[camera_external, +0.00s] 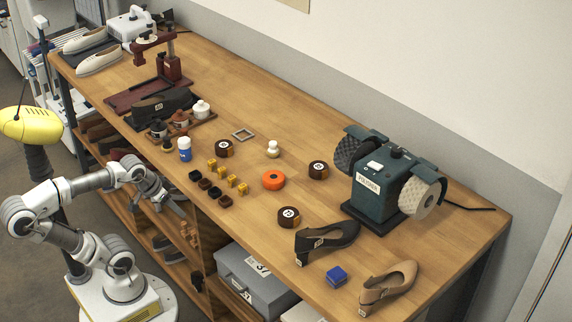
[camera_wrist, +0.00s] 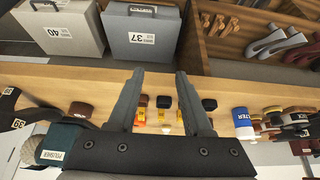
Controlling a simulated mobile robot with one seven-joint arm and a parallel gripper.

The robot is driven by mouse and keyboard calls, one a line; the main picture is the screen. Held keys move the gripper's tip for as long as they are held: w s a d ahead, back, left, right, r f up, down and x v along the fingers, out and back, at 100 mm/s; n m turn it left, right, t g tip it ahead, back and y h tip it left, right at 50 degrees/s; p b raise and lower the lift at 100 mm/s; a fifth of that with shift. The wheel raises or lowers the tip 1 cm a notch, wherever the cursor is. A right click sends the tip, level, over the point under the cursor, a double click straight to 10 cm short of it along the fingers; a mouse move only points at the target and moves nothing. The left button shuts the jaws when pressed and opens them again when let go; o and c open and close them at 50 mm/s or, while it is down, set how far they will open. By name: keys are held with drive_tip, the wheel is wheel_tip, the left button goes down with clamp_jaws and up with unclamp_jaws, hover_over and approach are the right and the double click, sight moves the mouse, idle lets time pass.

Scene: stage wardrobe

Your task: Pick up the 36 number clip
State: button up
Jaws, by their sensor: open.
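No clip with a readable 36 shows in either view. In the wrist view an amber piece (camera_wrist: 161,116) and a black piece (camera_wrist: 164,101) show beyond and between my fingers. My gripper (camera_external: 176,202) is open and empty, in front of the bench's near edge and apart from these pieces. Its two fingers also show in the wrist view (camera_wrist: 160,72).
A polisher (camera_external: 380,182) and heeled shoes (camera_external: 328,238) stand right. Grey cases marked 40 (camera_wrist: 62,32) and 37 (camera_wrist: 141,38) sit under the bench.

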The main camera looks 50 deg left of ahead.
drive_tip(key=shift+o, duration=1.3)
drive_tip(key=w+a+r+m+g+y+p, duration=0.1)
drive_tip(key=w+r+m+g+y+p, duration=0.5)
drive_tip(key=w+m, duration=0.45)
drive_tip(key=m+y+p, duration=0.6)
drive_tip(key=m+y, duration=0.1)
drive_tip(key=m, duration=0.1)
approach(211, 161)
drive_tip(key=a+b, duration=0.1)
drive_tip(key=a+f+b, duration=0.1)
drive_tip(key=b, duration=0.1)
drive_tip(key=shift+s+a+f+n, duration=0.1)
drive_tip(key=shift+s+f+n, duration=0.15)
drive_tip(key=shift+s, duration=0.15)
drive_tip(key=shift+w+b+x, duration=0.15)
drive_tip(key=shift+b+x, duration=0.35)
drive_tip(key=shift+x, duration=0.8)
drive_tip(key=shift+w+b+x, duration=0.15)
drive_tip(key=shift+b+x, duration=0.35)
drive_tip(key=shift+x, duration=0.8)
